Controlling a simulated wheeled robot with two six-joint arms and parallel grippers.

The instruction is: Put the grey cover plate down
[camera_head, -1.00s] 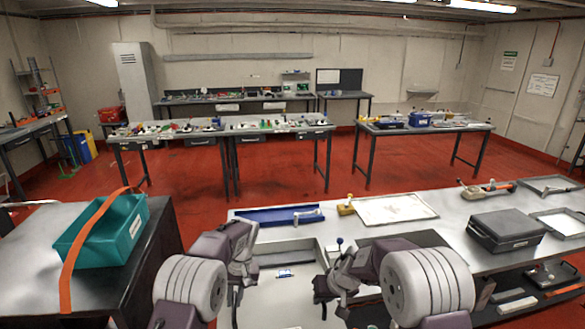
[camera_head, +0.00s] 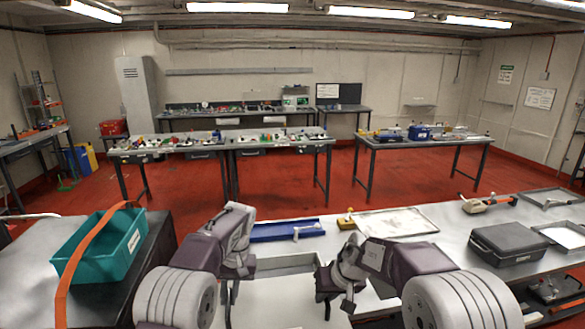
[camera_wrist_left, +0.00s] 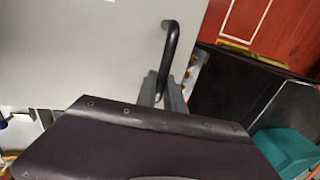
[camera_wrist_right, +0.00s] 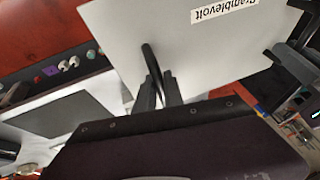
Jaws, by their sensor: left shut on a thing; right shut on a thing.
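The grey cover plate (camera_wrist_left: 100,45) fills the upper left of the left wrist view. It also shows in the right wrist view (camera_wrist_right: 165,35), where it bears a white label with printed letters. My left gripper (camera_wrist_left: 163,90) is shut on a black bar handle (camera_wrist_left: 172,50) on the plate. My right gripper (camera_wrist_right: 157,85) is shut on another black handle (camera_wrist_right: 150,58) of the same plate. In the head view both arms reach forward, with a pale flat surface between them; I cannot tell there whether the plate touches anything below.
A grey bench (camera_head: 455,240) runs across the front right. On it are a blue tray (camera_head: 285,231), a white-lined tray (camera_head: 400,222) and a dark grey case (camera_head: 508,243). A teal bin (camera_head: 105,247) with an orange strap stands on the dark-sided table at left.

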